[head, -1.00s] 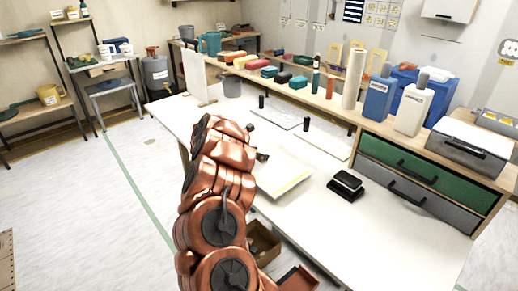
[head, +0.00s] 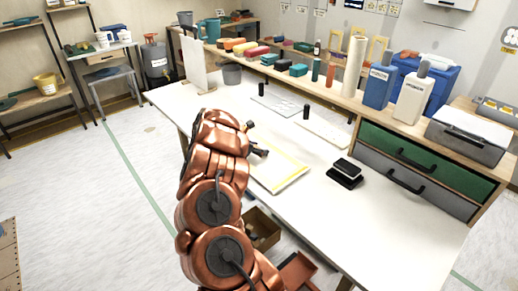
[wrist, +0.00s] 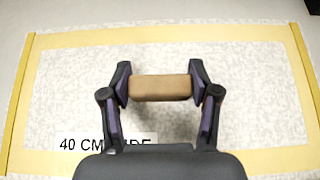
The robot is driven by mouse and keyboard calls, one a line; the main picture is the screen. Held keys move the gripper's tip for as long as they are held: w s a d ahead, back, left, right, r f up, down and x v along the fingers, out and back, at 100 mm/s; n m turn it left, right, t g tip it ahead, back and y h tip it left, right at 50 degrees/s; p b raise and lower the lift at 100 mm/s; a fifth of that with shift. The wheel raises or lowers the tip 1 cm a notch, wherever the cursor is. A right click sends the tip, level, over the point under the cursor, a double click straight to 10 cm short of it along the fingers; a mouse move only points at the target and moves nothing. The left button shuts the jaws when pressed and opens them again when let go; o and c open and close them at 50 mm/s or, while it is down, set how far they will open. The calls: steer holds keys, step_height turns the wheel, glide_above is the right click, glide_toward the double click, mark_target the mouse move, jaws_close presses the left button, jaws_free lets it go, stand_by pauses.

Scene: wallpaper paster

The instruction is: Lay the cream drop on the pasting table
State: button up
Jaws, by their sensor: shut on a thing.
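My gripper (wrist: 160,90) is shut on a tan-brown block (wrist: 160,88), gripped from both sides. Beneath it in the wrist view is a speckled pale sheet with a cream border (wrist: 150,38), which I take to be the cream drop; yellow strips run along its left and right sides. A label reading "40 CM" and a partly hidden word is behind my gripper. In the head view the sheet (head: 284,174) is at the pasting table's (head: 350,235) near left part, beside my gripper (head: 258,152). I cannot tell whether it touches the tabletop.
Two flat pale panels and black posts (head: 306,112) lie further back. A shelf with bottles (head: 411,103) and a green drawer (head: 410,155) borders the table. The front right of the table is clear.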

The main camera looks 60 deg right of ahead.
steer(key=shift+f+b, duration=0.6)
steer(key=shift+b, duration=0.1)
steer(key=o, duration=1.3)
steer(key=shift+o, duration=0.2)
steer(key=shift+a+r, duration=0.1)
steer(key=shift+r, duration=0.05)
steer(key=v, duration=1.1)
steer(key=shift+a+r, duration=0.25)
steer(key=shift+a, duration=0.05)
steer(key=shift+w, duration=0.1)
